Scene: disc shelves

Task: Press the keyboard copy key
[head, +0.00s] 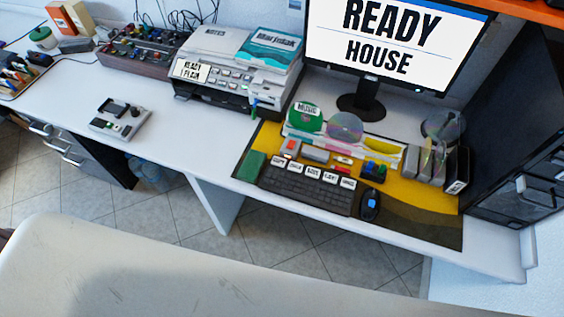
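A dark keyboard (305,193) lies on the yellow-and-dark mat (415,197) in front of the monitor. A row of white labelled keys (312,172) runs along its back edge. The leftmost labelled key (279,162) seems to read COPY, but the print is very small. Nothing covers the keyboard from above. Neither my left nor my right gripper is in view.
A monitor (395,45) reads READY HOUSE. Discs (345,126) stand in a rack behind the keyboard, and a mouse (369,204) lies to its right. A printer (235,75) and a grey device (121,118) stand leftward. Bare desk (190,140) lies between.

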